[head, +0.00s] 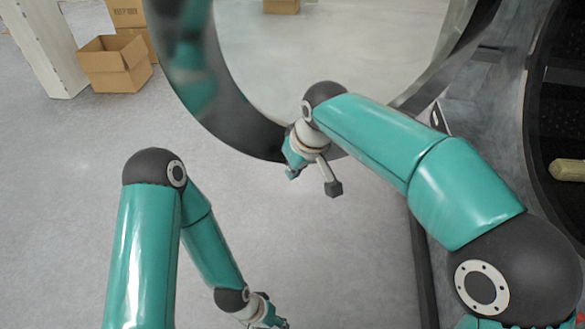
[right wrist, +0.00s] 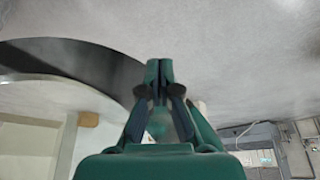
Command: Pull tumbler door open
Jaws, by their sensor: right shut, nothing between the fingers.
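The round tumbler door (head: 236,118) has a dark grey rim and a clear middle. It stands out from the machine in the upper middle of the head view, open, with the dark drum opening (head: 560,105) exposed at right. Its curved dark rim also shows at upper left in the right wrist view (right wrist: 95,62). My right gripper (head: 314,180) is at the lower rim of the door in the head view; contact cannot be told. In the right wrist view (right wrist: 158,66) its fingertips are together and empty. My left gripper (head: 277,322) is low, partly cut off by the bottom edge.
Cardboard boxes (head: 114,65) stand at the upper left beside a white post (head: 48,45). A pale yellow rolled thing (head: 567,170) is in the drum opening. Grey floor (head: 75,200) is clear at left and below the door.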

